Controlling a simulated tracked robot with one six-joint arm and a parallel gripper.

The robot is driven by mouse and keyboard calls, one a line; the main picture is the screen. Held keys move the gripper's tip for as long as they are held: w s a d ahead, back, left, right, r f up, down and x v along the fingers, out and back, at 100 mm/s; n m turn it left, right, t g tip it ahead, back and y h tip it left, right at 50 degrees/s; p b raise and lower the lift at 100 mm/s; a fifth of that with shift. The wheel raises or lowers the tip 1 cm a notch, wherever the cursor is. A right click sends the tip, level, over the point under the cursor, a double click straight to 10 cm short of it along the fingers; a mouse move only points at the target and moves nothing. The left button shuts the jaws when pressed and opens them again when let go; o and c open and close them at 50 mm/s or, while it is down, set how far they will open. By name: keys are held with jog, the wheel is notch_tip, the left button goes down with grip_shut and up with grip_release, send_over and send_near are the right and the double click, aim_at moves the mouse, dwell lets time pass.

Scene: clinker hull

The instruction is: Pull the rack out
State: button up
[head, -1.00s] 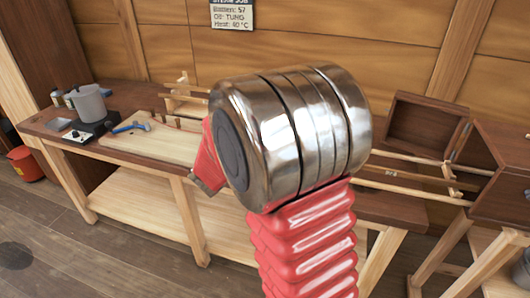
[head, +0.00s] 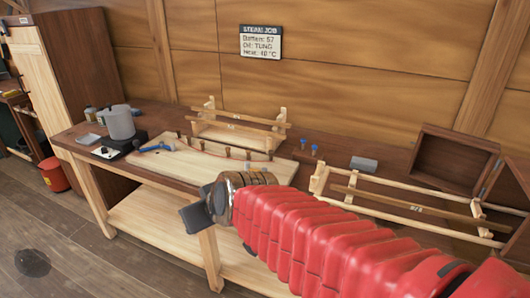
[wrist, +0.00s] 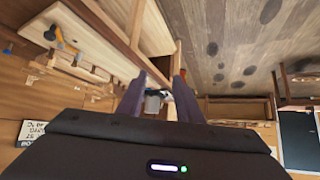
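A wooden rack (head: 400,207) of pale rails and end posts, with a darker strip along it, lies at the right of the bench in the head view. Its right end reaches toward the dark wooden box (head: 518,180). My arm hides part of its front. My gripper (head: 194,216) is in front of the bench's front edge, left of the rack and apart from it. In the wrist view my gripper (wrist: 160,88) has its two dark fingers apart, with nothing seen held between them.
A second wooden rack (head: 240,127) stands at the back of the bench (head: 75,133), behind a pale board (head: 190,165). Floor (head: 100,265) is clear at front left.

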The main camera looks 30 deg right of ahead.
jog(key=s+f+g, duration=0.1)
jog(key=s+g, duration=0.1)
jog(key=s, duration=0.5)
jog(key=s+d+f+m+g+h, duration=0.1)
jog(key=s, duration=0.6)
jog(key=shift+s+d+f+g, duration=0.25)
jog(key=shift+g, duration=0.15)
jog(key=shift+s, duration=0.1)
